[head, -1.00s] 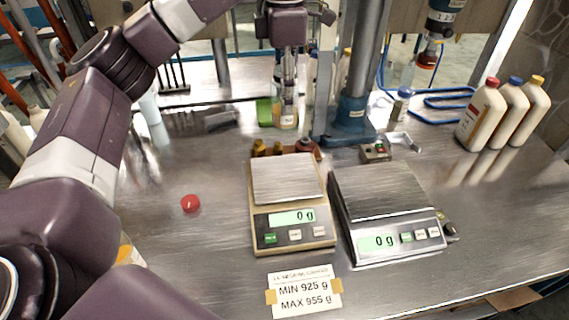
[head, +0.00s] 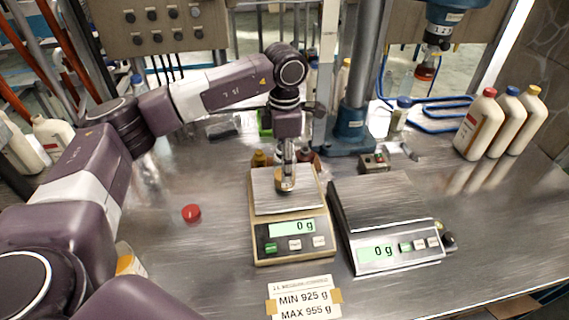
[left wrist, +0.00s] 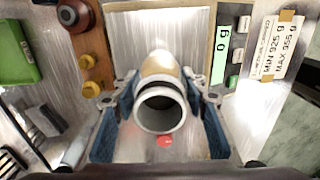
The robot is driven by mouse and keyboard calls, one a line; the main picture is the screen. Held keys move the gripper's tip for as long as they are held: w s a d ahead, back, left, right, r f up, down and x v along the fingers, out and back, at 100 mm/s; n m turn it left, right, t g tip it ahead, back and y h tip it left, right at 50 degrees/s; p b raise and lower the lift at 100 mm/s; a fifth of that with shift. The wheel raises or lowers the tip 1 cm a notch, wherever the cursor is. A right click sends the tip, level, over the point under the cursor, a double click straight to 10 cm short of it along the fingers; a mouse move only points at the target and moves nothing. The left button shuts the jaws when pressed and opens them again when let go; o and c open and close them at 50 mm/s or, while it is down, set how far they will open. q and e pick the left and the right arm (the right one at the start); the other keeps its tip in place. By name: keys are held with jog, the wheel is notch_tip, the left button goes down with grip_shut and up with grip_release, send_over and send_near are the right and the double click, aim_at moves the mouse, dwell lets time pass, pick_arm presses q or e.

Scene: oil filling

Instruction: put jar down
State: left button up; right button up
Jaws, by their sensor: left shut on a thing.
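My left gripper (head: 286,182) is shut on a small open-mouthed jar (left wrist: 160,108), which shows between the blue-padded fingers in the left wrist view. In the head view the gripper and jar are over the pan of the left, beige scale (head: 262,203). That scale reads 0 g. The jar is mostly hidden by the gripper in the head view, and I cannot tell whether its base touches the pan. My right gripper is not clearly in view.
A second, silver scale (head: 400,259) reads 0 g at the right. A red cap (head: 191,213) lies on the steel table at the left. Several bottles (head: 479,123) stand at the right. A paper label (head: 304,297) lies in front. A blue-based press column (head: 348,135) stands behind the scales.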

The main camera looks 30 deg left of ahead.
pick_arm(q)
jog(key=shift+f, duration=0.5)
jog(key=shift+f, duration=0.15)
jog(key=o, duration=1.2)
